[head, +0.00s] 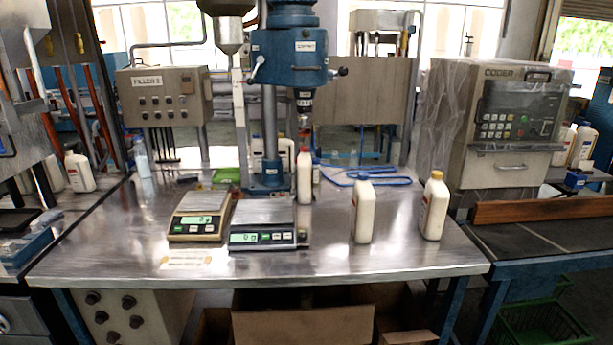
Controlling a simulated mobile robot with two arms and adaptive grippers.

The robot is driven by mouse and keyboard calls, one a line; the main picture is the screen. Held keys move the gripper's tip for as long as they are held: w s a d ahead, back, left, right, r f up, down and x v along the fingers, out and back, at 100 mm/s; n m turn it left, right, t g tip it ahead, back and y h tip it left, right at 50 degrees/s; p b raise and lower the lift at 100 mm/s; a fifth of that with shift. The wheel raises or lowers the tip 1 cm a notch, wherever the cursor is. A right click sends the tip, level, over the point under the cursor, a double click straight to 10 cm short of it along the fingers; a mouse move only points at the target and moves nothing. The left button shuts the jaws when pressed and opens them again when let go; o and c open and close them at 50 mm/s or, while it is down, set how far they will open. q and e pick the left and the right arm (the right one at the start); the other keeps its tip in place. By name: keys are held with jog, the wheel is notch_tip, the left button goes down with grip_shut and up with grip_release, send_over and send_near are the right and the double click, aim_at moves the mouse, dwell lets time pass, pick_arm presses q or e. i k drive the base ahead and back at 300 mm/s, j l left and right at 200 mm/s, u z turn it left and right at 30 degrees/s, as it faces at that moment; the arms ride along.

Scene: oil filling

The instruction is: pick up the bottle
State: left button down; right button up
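Several white bottles stand on the metal table (330,262). A slimmer bottle with a red cap (304,178) stands farther back, beside the blue filling machine (288,58). The picture does not tell which bottle the task means. Neither of my grippers is in view.
Two scales, a tan one (199,217) and a grey one (262,224), sit left of the bottles. A coder machine (505,125) stands on the right. A blue cable (380,180) lies behind the bottles. The table's front right is clear.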

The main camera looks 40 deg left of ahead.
aim_at(304, 162)
jog(key=j+u, duration=0.1)
jog(key=u, duration=0.6)
jog(key=i+j+u, duration=0.1)
jog(key=u, duration=0.3)
